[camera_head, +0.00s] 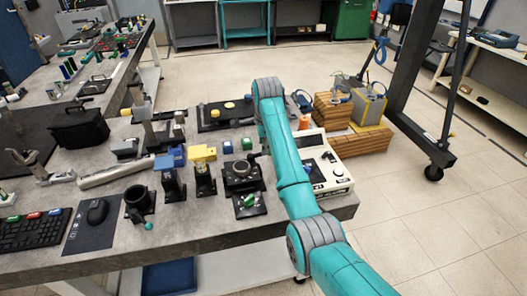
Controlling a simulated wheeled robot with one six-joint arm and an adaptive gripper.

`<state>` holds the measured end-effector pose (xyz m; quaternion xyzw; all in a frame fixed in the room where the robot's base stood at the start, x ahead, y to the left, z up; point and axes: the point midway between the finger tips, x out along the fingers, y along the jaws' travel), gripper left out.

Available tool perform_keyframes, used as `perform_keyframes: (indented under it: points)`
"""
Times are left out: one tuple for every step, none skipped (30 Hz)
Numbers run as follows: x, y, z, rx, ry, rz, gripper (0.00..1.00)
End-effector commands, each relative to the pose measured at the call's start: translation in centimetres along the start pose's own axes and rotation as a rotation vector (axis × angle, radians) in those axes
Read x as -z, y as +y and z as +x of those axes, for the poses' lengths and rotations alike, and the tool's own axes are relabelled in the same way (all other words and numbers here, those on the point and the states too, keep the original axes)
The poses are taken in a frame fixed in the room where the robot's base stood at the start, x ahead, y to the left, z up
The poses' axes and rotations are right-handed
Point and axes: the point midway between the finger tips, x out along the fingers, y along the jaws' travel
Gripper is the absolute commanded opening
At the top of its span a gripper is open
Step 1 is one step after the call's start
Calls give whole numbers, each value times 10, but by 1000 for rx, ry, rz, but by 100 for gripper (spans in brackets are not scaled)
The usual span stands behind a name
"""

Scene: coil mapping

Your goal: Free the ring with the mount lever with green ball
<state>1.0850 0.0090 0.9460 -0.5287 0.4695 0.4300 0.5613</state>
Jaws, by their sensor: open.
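A black cylindrical ring mount (138,203) stands upright near the front edge of the grey table, left of the middle. A short lever with a green-teal ball (149,226) sticks out from its lower front side. The hollow top of the mount faces up; whether a separate ring sits in it is too small to tell. My teal arm rises from the bottom right and crosses the right part of the table, well to the right of the mount. My gripper cannot be made out; the arm hides what is behind it.
Bare tabletop (185,232) shows in front of these.

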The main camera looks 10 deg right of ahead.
Motion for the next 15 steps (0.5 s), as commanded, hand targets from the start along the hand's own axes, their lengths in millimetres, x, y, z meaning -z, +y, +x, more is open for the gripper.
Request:
perform_keyframes:
  points:
    - [0, 1, 9, -3, 0, 0, 41]
    - [0, 1, 14, -3, 0, 0, 41]
    - [0, 1, 19, -3, 0, 0, 41]
    - [0, 1, 23, -3, 0, 0, 41]
    - [0, 0, 26, -2, 0, 0, 41]
    - [0, 0, 30, -2, 0, 0, 41]
    - [0, 0, 33, -2, 0, 0, 41]
    - [0, 0, 35, -1, 0, 0, 41]
    - [0, 0, 37, 0, 0, 0, 41]
    - [0, 0, 39, 0, 0, 0, 41]
    - [0, 0, 40, 1, 0, 0, 41]
    - [0, 0, 41, 0, 0, 0, 41]
    - [0, 0, 41, 0, 0, 0, 41]
    - [0, 0, 42, 0, 0, 0, 41]
    - [0, 0, 42, 0, 0, 0, 41]
